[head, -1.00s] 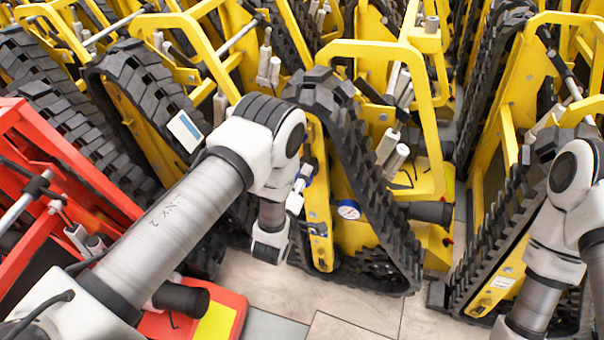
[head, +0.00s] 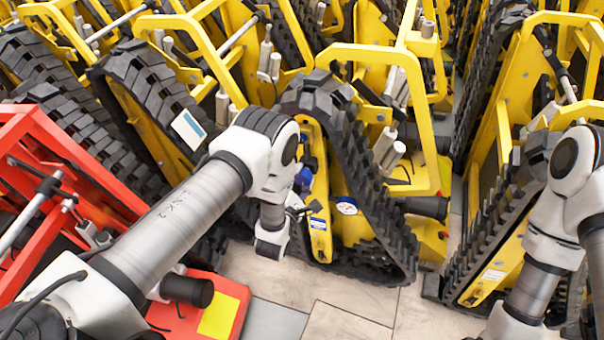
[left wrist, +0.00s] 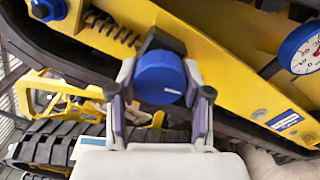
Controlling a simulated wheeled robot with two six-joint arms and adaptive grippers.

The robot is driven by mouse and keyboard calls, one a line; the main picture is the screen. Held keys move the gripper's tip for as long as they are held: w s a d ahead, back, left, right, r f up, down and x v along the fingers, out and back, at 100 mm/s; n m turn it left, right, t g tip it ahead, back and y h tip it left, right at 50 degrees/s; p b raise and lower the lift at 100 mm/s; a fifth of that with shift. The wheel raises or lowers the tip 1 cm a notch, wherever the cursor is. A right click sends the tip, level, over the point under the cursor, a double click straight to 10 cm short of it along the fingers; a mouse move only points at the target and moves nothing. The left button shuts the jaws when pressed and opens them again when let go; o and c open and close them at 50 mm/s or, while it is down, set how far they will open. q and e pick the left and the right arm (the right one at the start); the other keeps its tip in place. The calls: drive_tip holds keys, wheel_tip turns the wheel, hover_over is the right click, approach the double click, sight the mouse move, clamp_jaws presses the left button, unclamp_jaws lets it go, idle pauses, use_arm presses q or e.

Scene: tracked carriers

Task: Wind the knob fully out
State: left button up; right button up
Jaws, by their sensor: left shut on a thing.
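The blue round knob (left wrist: 160,78) sits on the yellow side plate of a tracked carrier (left wrist: 225,75). In the left wrist view my left gripper (left wrist: 160,95) has one finger on each side of the knob and is shut on it. In the head view the left gripper (head: 296,205) is at the carrier's lower side, mostly hidden behind my own wrist.
A round white gauge (head: 347,206) is beside the knob's plate; it shows in the left wrist view (left wrist: 306,48). Another blue knob-like part (left wrist: 46,8) is at upper left. A red carrier (head: 75,150) stands left. Tiled floor (head: 345,300) is clear in front.

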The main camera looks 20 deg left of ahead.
use_arm(q)
drive_tip(key=n+p, duration=0.1)
drive_tip(key=n, duration=0.3)
drive_tip(key=shift+n+p, duration=0.3)
drive_tip(key=shift+p, duration=0.1)
drive_tip(key=n+p, duration=0.1)
drive_tip(key=n, duration=0.3)
drive_tip(key=shift+d, duration=0.1)
drive_tip(key=o, duration=1.2)
drive_tip(key=shift+f, duration=0.1)
drive_tip(key=shift+c, duration=0.2)
drive_tip(key=s, duration=0.7)
drive_tip(key=shift+s, duration=0.25)
